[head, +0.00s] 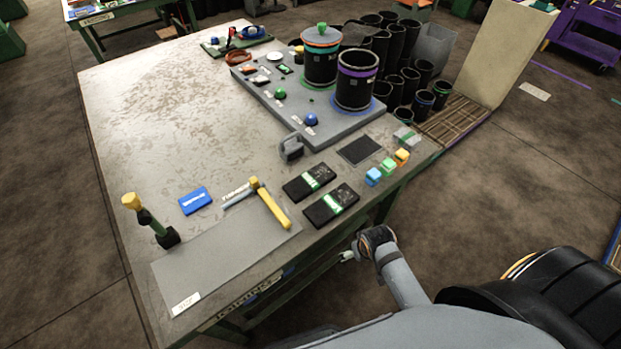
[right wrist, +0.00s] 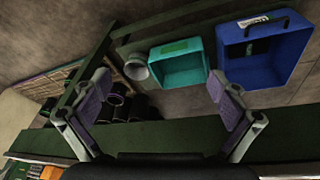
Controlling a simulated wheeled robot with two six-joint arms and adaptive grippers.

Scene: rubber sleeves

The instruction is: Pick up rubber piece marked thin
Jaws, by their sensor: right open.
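Two flat black rectangular pieces with green and white labels lie side by side near the table's front edge in the head view, a farther one (head: 309,181) and a nearer one (head: 331,205). The label print is too small to read, so I cannot tell which is marked thin. My right gripper (right wrist: 162,100) is open in the right wrist view, its two fingers wide apart with nothing between them. In the head view my right arm reaches to just off the table's front edge, below and right of the black pieces. My left gripper is not in view.
Small coloured cubes (head: 388,166) and a dark pad (head: 359,150) lie right. A grey board (head: 350,128) holds black cylinders. The table's left half (head: 150,110) is mostly clear.

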